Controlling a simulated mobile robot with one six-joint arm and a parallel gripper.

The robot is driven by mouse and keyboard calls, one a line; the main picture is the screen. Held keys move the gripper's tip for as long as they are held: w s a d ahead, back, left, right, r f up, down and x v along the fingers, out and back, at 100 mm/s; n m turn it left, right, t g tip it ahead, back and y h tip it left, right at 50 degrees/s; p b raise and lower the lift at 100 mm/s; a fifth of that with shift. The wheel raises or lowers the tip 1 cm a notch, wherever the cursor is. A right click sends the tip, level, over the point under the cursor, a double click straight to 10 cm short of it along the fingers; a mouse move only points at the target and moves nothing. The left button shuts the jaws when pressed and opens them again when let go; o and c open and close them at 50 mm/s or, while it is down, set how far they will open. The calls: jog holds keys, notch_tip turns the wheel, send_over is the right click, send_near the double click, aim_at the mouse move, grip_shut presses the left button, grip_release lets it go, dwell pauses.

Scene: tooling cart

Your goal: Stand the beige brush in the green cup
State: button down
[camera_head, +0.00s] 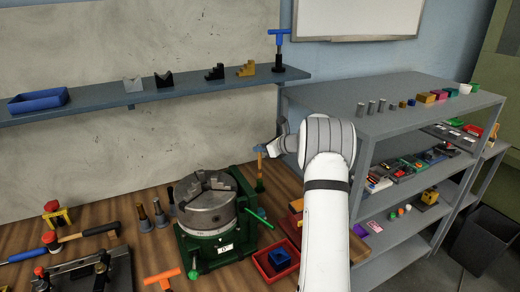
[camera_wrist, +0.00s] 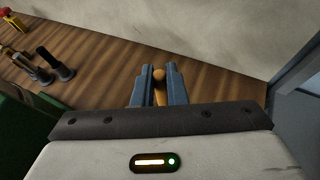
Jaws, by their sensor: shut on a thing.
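My gripper (camera_head: 262,149) is shut on the beige brush (camera_head: 260,167), just right of the chuck on the green base. The brush hangs about upright below the blue fingers. In the wrist view, the rounded beige end of the brush (camera_wrist: 159,76) shows between the two fingers (camera_wrist: 156,80). The brush's lower end is small and dark against the green base, so I cannot tell whether it touches anything. A small green thing (camera_head: 474,87) at the far right of the grey shelf top may be the green cup; it is too small to be sure.
A grey chuck (camera_head: 207,203) on a green base stands on the wooden bench. A red tray (camera_head: 275,262) with a blue box lies in front. The grey shelf unit (camera_head: 400,105) stands right of my arm, with several small parts on top. A wall shelf (camera_head: 150,93) runs behind.

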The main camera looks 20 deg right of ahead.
jog(key=shift+f+b, duration=2.25)
jog(key=shift+f, duration=0.65)
dwell(2.4)
jog(key=c, duration=1.4)
grip_release()
jog(key=shift+o, duration=0.4)
jog(key=o, duration=0.3)
jog(key=shift+r, duration=0.1)
jog(key=shift+r+p, duration=2.05)
jog(key=shift+r, duration=0.85)
